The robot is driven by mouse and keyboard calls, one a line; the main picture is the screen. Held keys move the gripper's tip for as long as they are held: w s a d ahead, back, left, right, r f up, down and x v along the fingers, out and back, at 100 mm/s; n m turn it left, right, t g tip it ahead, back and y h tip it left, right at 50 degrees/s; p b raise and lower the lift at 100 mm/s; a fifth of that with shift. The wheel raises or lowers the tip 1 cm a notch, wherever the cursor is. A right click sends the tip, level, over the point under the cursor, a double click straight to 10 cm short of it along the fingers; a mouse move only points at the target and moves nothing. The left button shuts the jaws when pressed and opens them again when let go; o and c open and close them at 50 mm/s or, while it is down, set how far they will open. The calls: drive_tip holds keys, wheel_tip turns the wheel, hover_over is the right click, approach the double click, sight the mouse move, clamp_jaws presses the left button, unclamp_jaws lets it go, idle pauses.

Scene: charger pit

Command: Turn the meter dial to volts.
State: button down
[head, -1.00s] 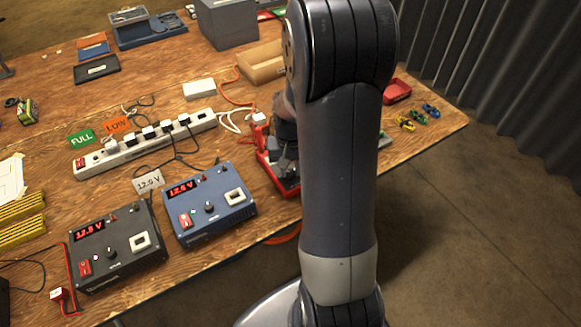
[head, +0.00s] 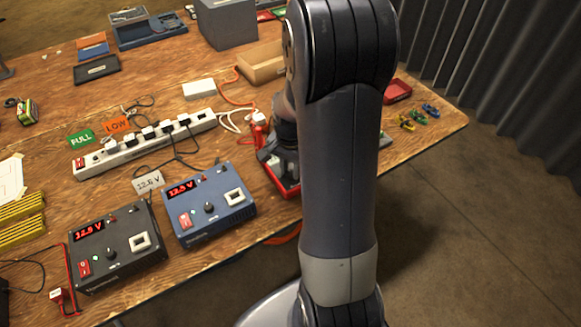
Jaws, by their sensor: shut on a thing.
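The red-edged meter (head: 286,192) lies on the wooden bench right of the blue power supply, mostly covered by my gripper and arm. My gripper (head: 281,179) is down at the meter, shut, apparently on its dial. The dial, its pointer and the fingertips are hidden, so I cannot read the setting.
The blue power supply (head: 209,207) stands close on the left, with a black one (head: 115,247) beyond it. A white power strip (head: 146,143) with plugs and cables lies behind them.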

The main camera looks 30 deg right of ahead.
sight(290, 172)
idle(0.4)
drive_tip(key=c, duration=1.2)
unclamp_jaws()
wheel_tip(290, 172, up, 11)
drive_tip(key=shift+f+p, duration=0.1)
drive_tip(key=shift+p, duration=0.35)
drive_tip(key=shift+f, duration=0.1)
wheel_tip(290, 172, down, 11)
drive_tip(key=shift+r+b, duration=0.15)
drive_tip(key=shift+b, duration=0.3)
drive_tip(key=shift+r, duration=0.1)
